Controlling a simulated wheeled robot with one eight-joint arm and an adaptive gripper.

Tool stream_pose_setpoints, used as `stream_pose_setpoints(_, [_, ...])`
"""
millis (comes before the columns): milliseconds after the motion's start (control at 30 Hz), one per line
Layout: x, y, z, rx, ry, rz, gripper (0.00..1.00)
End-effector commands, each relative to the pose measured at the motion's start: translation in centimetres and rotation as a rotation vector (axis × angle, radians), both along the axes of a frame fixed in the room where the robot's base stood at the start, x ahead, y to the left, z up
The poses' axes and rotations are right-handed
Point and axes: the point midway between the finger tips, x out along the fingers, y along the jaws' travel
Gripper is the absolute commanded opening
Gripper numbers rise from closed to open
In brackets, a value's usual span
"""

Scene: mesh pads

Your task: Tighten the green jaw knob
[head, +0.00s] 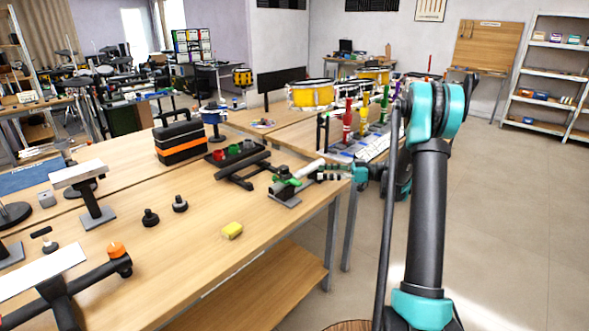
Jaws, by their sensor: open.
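The green jaw knob (282,186) is on a small clamp near the right edge of the wooden workbench. The clamp's grey base plate (285,200) rests on the bench top. My gripper (304,174) reaches in from the right, close to the right side of the green knob. It is open, with pale and dark fingers. At this size I cannot tell whether a finger touches the knob or the clamp. Part of the clamp is hard to make out behind the fingers.
The bench front near the yellow block is clear. Open floor lies right.

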Motion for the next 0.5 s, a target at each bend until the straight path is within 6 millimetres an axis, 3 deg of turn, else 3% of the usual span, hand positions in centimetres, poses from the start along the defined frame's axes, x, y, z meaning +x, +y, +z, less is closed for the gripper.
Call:
stream_pose_setpoints(267, [1.1, -0.2, -0.1, 0.065, -0.086, 0.017, 0.56])
stream_pose_setpoints(500, [1.2, 3.4, -0.1, 0.064, -0.083, 0.021, 0.56])
